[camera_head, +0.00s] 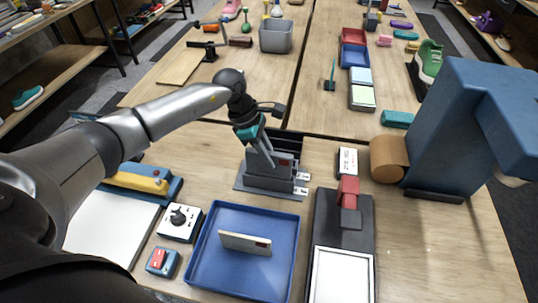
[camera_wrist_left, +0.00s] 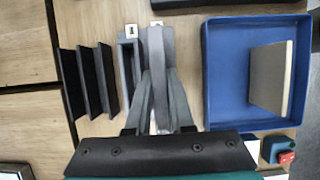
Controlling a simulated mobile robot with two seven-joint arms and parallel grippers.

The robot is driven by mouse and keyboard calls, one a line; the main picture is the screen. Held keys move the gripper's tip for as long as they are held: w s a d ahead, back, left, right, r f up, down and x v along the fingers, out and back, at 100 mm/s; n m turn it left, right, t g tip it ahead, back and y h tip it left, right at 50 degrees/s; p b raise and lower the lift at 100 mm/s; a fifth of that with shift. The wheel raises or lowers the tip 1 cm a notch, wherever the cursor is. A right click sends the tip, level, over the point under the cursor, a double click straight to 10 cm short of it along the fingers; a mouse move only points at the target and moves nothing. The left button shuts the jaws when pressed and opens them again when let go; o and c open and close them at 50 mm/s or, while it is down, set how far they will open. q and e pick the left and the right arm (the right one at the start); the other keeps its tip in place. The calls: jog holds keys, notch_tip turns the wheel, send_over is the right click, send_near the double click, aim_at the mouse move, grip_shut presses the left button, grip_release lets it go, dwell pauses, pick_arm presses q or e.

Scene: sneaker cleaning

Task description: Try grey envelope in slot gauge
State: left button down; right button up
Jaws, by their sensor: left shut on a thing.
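My left gripper (camera_head: 264,158) is over the dark grey slot gauge (camera_head: 268,182) in the middle of the near table. Its fingers, also in the left wrist view (camera_wrist_left: 160,95), are shut on the grey envelope (camera_wrist_left: 159,65), which stands upright and edge-on between them. The envelope is at the gauge's grey slot walls, beside the slot frame (camera_wrist_left: 126,62). How deep it sits in a slot is hidden. Small white labels mark the gauge's right side. My right gripper is not in view.
A blue tray (camera_head: 291,230) in front of the gauge holds a beige envelope (camera_head: 245,243) with a reddish mark. A black device with a red block (camera_head: 348,190) stands right of the tray. A white dial box (camera_head: 180,221) and a blue machine (camera_head: 435,150) flank the area.

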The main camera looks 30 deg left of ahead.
pick_arm(q)
jog(key=shift+r+p, duration=1.85)
jog(key=shift+r, duration=1.05)
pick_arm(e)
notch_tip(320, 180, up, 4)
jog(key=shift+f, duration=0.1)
